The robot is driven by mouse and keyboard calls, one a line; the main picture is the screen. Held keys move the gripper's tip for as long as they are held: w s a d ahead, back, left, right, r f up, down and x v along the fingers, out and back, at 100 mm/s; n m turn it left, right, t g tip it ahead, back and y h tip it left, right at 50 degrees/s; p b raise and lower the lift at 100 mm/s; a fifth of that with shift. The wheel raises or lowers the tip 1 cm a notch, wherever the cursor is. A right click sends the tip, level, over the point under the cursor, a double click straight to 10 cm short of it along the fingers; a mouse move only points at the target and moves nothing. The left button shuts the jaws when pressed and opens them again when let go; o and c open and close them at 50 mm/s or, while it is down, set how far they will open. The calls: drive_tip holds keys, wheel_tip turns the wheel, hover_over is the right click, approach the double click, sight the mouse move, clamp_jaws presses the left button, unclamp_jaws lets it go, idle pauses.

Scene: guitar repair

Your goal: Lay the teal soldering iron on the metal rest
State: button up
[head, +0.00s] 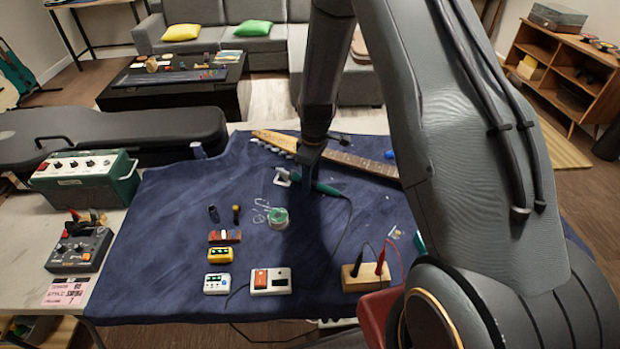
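The teal soldering iron (328,189) lies near the middle of the blue cloth, its handle pointing right and its dark cable running from that end. A small pale metal piece (283,178), which looks like the metal rest, stands at the left of the iron. My gripper (307,180) points down at the iron's left part, just right of the rest. The fingers are small and dark, and I cannot tell whether they are closed on the iron. The iron's tip is hidden by the gripper or too small to see, so I cannot tell whether it touches the rest.
A guitar neck (350,163) lies just behind my gripper. A green solder spool (278,218) and coiled strings (261,212) lie in front. A wooden block (358,281) with red and black probes and several pedals stand near the front edge.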

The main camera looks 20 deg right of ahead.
drive_tip(key=shift+r, duration=0.1)
wheel_tip(320, 180, up, 6)
drive_tip(key=shift+d+b, duration=0.1)
drive_tip(key=shift+b, duration=0.8)
drive_tip(key=shift+s+r, duration=0.2)
drive_tip(key=shift+r, duration=0.6)
drive_tip(key=s+r+m, duration=0.5)
drive_tip(key=s, duration=0.5)
drive_tip(key=s+r+m+t, duration=0.1)
drive_tip(key=s+r+m, duration=0.3)
drive_tip(key=s, duration=0.7)
wheel_tip(320, 180, up, 2)
drive_tip(key=shift+s+r+m, duration=0.15)
drive_tip(key=shift+s+m, duration=0.15)
drive_tip(key=shift+m, duration=0.1)
